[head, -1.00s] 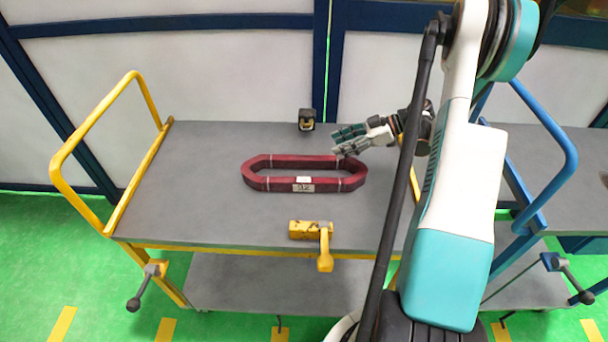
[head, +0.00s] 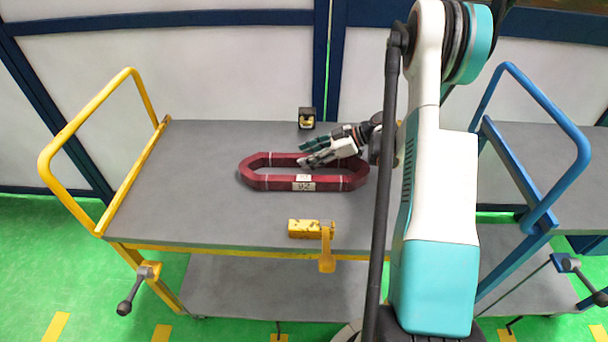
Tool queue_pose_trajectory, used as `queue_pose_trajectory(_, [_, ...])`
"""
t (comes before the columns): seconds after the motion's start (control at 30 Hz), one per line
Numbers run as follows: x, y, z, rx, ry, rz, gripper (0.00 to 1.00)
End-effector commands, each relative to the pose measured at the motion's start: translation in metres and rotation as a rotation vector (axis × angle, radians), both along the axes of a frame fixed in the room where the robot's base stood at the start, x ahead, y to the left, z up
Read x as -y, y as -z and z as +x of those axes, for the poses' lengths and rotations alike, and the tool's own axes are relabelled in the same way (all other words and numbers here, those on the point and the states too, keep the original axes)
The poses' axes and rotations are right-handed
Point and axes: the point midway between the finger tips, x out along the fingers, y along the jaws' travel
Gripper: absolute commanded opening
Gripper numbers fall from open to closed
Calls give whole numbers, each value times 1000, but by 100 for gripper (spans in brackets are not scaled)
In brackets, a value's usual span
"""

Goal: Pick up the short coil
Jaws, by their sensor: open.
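The coil (head: 265,183) is a dark red elongated loop with light bands and a white label on its near side. It lies flat on the grey top of the yellow-framed cart (head: 190,200). My gripper (head: 302,153) is open, its fingers pointing left over the far side of the coil. One finger appears at the far edge and the other over the far bar or the opening. The gripper hides part of the far bar. I cannot tell whether the fingers touch the coil.
A yellow block with a handle (head: 305,229) sits at the cart's near edge. A small black and yellow device (head: 306,118) stands at the far edge. A yellow handrail (head: 72,150) rises at left, a blue handrail (head: 545,105) at right. The cart's left top is clear.

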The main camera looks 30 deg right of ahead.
Motion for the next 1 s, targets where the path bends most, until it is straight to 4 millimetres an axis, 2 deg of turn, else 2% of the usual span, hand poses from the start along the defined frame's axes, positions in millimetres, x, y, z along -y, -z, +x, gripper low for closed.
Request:
queue_pose_trajectory(0.17, [0,-1,0,0,0,0,47])
queue_pose_trajectory(0.37, [0,-1,0,0,0,0,4])
queue_pose_trajectory(0.4, [0,-1,0,0,0,0,0])
queue_pose_trajectory(0.77, [0,-2,0,0,0,2,0])
queue_pose_trajectory(0.87, [0,-7,0,0,0,2,0])
queue_pose_trajectory(1.0, [0,-25,0,0,0,2,0])
